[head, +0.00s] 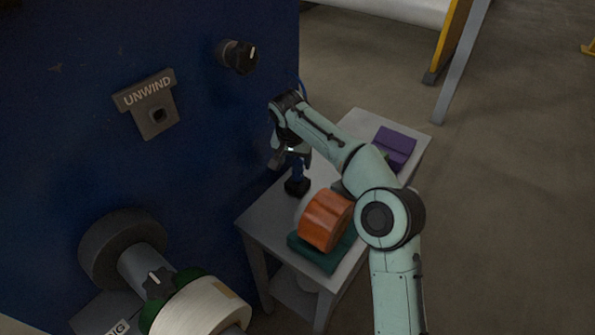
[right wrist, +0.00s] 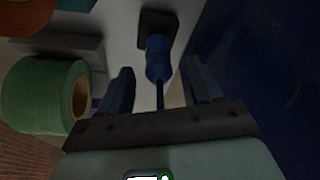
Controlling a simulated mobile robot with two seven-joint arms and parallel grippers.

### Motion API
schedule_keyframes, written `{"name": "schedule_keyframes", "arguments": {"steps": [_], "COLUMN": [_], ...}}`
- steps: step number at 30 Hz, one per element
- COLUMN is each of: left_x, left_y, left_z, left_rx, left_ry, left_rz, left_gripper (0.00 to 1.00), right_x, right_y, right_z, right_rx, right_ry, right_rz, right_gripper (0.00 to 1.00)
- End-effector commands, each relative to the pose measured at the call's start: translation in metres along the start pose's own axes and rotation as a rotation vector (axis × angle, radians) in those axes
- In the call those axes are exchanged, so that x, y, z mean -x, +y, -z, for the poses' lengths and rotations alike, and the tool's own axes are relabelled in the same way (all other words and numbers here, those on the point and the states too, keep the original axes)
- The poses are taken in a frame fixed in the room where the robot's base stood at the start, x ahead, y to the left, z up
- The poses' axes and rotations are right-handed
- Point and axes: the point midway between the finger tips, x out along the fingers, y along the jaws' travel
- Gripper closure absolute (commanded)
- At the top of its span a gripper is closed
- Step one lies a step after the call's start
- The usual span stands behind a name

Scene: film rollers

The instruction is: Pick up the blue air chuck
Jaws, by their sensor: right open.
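The blue air chuck (head: 298,170) stands upright on a small black base (head: 297,187) on the grey side table, close to the blue machine wall. My right gripper (head: 286,150) is at the upper part of the chuck, partly hiding it in the head view. In the right wrist view the gripper (right wrist: 160,88) is open, one finger on each side of the chuck's line. The blue chuck body (right wrist: 158,58) and its thin dark stem show between and beyond the fingers. I cannot tell whether a finger touches it. My left gripper is not in view.
The side table (head: 262,222) holds an orange roll (head: 325,220) on a green holder (head: 318,253) and a purple box (head: 395,147). A green roll (right wrist: 45,95) lies left of the fingers in the wrist view. The blue machine panel (head: 60,150) stands close on the left.

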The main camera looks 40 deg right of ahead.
Motion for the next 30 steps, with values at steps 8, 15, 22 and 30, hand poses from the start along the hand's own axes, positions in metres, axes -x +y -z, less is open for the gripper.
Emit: {"name": "schedule_keyframes", "arguments": {"steps": [8, 15, 22, 30], "left_x": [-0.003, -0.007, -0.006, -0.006], "left_y": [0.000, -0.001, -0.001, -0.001], "left_z": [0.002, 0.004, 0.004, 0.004], "left_rx": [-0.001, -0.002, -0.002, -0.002], "left_ry": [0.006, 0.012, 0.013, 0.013], "left_rz": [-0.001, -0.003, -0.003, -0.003], "left_gripper": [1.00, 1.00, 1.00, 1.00], "right_x": [-0.026, -0.057, -0.060, -0.059], "right_y": [0.003, 0.004, 0.004, 0.004], "right_z": [0.003, 0.005, 0.005, 0.005], "right_rx": [-0.002, 0.000, 0.000, -0.001], "right_ry": [-0.002, 0.000, 0.001, 0.002], "right_rz": [-0.001, -0.001, 0.001, 0.001], "right_gripper": [0.35, 0.35, 0.35, 0.97]}}
